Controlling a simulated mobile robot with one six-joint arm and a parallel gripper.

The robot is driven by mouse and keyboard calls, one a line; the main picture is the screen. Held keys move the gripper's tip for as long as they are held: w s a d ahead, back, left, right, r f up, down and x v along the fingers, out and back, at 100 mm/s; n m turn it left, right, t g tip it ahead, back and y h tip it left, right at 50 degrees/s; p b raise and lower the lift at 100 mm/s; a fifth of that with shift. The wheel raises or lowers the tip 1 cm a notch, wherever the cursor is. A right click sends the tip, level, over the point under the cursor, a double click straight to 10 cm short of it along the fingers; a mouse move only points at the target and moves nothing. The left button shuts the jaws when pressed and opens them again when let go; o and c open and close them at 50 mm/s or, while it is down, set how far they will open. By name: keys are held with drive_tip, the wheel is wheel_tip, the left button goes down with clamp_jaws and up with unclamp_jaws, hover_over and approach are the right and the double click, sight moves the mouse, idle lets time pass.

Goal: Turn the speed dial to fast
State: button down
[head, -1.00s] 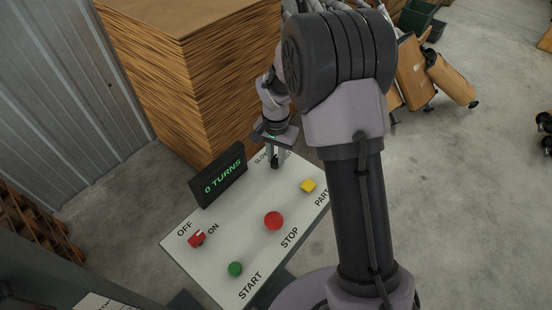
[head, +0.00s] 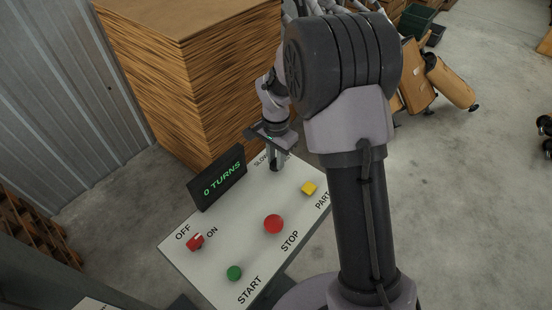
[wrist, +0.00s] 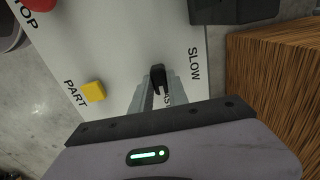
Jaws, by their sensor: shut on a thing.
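The speed dial is a small black knob (wrist: 157,76) on the white control panel (wrist: 120,45). In the wrist view the word SLOW is beside it on the right, and a partly hidden label, of which "AS" shows, is between my fingers. My gripper (wrist: 156,92) is shut on the dial, one finger on each side. In the head view my gripper (head: 276,158) reaches down to the panel's far end, and it mostly hides the dial. I cannot tell exactly where the dial points.
The panel also carries a yellow PART button (head: 309,188), a red STOP button (head: 273,224), a green START button (head: 234,273) and a red OFF/ON switch (head: 195,242). A black display (head: 218,178) reads 0 TURNS. A wooden stack (head: 200,85) stands close behind.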

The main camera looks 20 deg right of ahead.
drive_tip(key=c, duration=1.3)
unclamp_jaws()
drive_tip(key=shift+r, duration=0.1)
wheel_tip(320, 180, up, 17)
drive_tip(key=p, duration=0.5)
drive_tip(key=shift+r, duration=0.15)
